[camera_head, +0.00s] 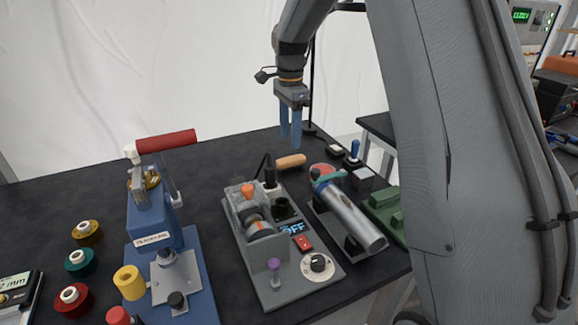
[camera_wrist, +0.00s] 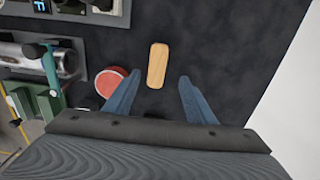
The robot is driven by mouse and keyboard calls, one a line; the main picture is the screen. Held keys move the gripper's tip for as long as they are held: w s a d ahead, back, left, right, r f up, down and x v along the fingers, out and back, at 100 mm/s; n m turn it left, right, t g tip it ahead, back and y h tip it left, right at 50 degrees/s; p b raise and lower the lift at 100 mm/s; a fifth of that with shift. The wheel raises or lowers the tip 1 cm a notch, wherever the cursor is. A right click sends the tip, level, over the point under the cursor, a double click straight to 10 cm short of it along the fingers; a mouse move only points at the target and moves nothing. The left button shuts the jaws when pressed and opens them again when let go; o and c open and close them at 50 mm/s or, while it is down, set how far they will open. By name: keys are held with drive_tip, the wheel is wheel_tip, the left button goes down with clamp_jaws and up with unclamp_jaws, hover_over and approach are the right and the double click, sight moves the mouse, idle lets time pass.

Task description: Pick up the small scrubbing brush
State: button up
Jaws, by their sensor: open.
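The small scrubbing brush (camera_head: 291,161) shows as a light wooden oblong lying on the black table behind the grey device. Its bristles are not visible. In the wrist view the brush (camera_wrist: 157,62) lies lengthwise, roughly in line with the gap between the fingers and mostly beyond their tips. My gripper (camera_head: 290,147) is open and empty, with its blue fingers pointing down above the table near the brush. Both fingers of my gripper (camera_wrist: 160,77) show in the wrist view, one on each side, apart from the brush.
A grey device (camera_head: 290,290) with a dial stands in front of the brush. A silver cylinder (camera_head: 352,215) on a stand is to the right, near a red round thing (camera_wrist: 112,83). A blue press (camera_head: 170,270) with a red handle stands left. The table's back left is clear.

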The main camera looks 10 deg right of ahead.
sight(291, 159)
drive_tip(key=shift+s+f+p, duration=0.15)
drive_tip(key=shift+f+p, duration=0.5)
drive_tip(key=shift+f, duration=1.3)
drive_tip(key=shift+s+f+p, duration=0.1)
drive_tip(key=shift+f+p, duration=0.55)
drive_tip(key=shift+f, duration=1.25)
drive_tip(key=c, duration=1.2)
drive_tip(key=shift+o, duration=0.2)
wheel_tip(291, 159, up, 10)
drive_tip(key=b, duration=0.2)
